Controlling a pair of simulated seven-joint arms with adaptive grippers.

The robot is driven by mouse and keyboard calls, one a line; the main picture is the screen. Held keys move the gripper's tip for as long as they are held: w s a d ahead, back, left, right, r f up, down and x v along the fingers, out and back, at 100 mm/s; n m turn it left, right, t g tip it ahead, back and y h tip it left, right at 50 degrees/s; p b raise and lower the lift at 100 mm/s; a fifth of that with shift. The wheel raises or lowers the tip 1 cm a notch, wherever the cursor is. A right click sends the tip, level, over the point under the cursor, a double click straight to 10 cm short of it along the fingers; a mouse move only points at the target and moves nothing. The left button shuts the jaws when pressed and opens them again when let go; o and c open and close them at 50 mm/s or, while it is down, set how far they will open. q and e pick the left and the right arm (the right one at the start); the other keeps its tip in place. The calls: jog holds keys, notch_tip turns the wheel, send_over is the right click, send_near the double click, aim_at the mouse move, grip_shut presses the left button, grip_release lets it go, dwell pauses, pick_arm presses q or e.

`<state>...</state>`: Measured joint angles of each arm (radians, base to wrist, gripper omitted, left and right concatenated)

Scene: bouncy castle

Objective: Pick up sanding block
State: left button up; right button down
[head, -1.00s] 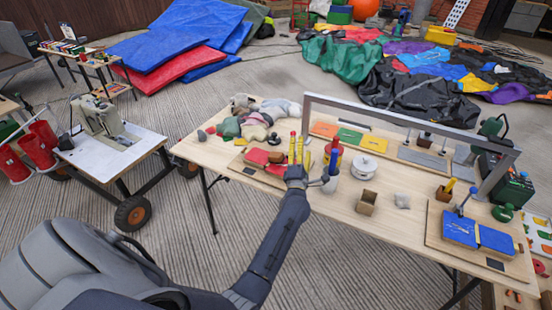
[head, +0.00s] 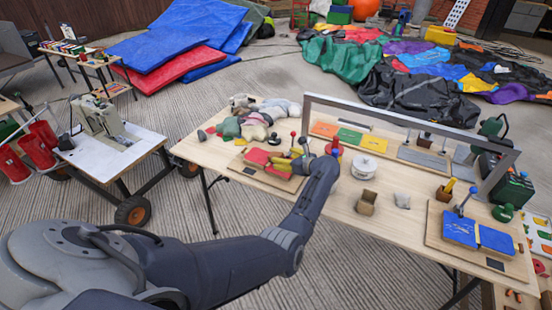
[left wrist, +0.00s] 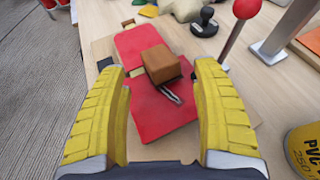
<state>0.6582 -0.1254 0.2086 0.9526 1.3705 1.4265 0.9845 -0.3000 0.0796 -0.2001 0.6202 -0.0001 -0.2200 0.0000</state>
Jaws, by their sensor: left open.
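A brown block (left wrist: 160,63), which looks like the sanding block, lies on red fabric (left wrist: 150,110) in the left wrist view. The fabric is on a wooden board, and a small metal piece shows beside the block. In the head view the red fabric (head: 257,156) is at the left part of the table, partly behind my gripper. My left gripper (head: 284,161) has yellow fingers and is open and tilted above the fabric. In the left wrist view its fingers (left wrist: 160,78) stand on either side of the block, with gaps on both sides. My right gripper is not in view.
A red-knobbed lever (left wrist: 238,28) and a black stamp-like piece (left wrist: 205,22) stand just beyond the fabric. A yellow PVC tin (left wrist: 304,148) stands at the right. Grey and green lumps (head: 230,128) lie at the table's back left. A metal frame (head: 405,113) spans the table.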

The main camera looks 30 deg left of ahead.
aim_at(280, 157)
pick_arm(q)
jog(key=shift+x, duration=3.05)
jog(key=shift+c, duration=0.5)
jog(key=c, duration=1.2)
